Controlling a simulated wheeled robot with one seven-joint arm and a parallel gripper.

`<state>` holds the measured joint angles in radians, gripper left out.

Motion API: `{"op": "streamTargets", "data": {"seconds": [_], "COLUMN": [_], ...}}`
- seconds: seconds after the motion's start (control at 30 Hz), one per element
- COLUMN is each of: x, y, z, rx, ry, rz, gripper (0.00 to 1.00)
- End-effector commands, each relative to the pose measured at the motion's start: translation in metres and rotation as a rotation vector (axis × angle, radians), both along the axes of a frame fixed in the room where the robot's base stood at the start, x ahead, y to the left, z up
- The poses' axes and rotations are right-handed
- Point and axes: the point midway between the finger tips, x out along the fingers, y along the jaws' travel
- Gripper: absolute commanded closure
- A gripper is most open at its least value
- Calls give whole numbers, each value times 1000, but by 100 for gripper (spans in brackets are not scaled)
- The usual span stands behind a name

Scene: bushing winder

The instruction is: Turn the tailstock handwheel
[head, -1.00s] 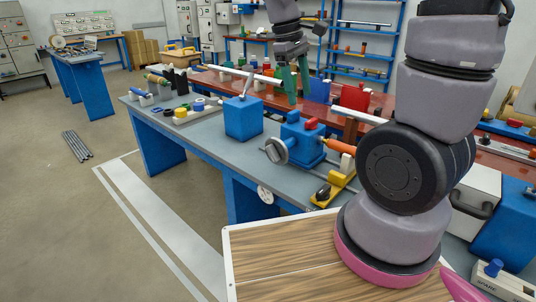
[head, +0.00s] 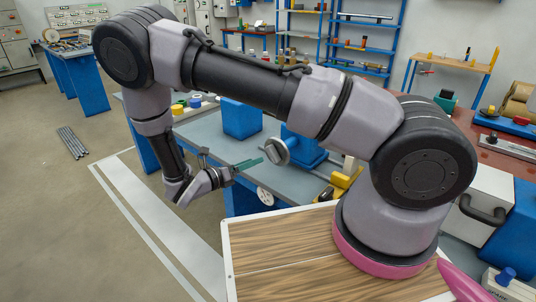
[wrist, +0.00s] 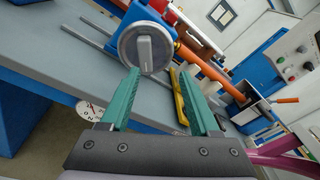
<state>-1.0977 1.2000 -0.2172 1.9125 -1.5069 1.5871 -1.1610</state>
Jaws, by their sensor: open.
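The tailstock handwheel (head: 277,151) is a round grey disc on the front of the blue tailstock (head: 305,150). In the wrist view the handwheel (wrist: 129,46) shows a raised bar across its face, upright in the picture. My gripper (head: 258,162) is open, its green fingers pointing at the handwheel from the left. In the wrist view my gripper (wrist: 160,74) has nothing between its fingers. The disc lies beyond the fingertips, mostly in line with the left finger and the gap. It appears clear of the fingers. My arm hides much of the bench in the head view.
A blue block (head: 241,119) stands on the grey bench (head: 205,133) left of the tailstock. A yellow piece (head: 345,183) lies right of it. Two grey rods (wrist: 90,37) run beside the handwheel. The floor in front of the bench is open.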

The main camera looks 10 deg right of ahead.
Motion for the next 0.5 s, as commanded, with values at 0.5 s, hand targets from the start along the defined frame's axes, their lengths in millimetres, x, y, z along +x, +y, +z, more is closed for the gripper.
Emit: {"op": "streamTargets", "data": {"seconds": [0.5], "x": [18], "y": [-16], "z": [-27], "rx": [-135], "ry": [53], "rz": [122], "gripper": [38]}}
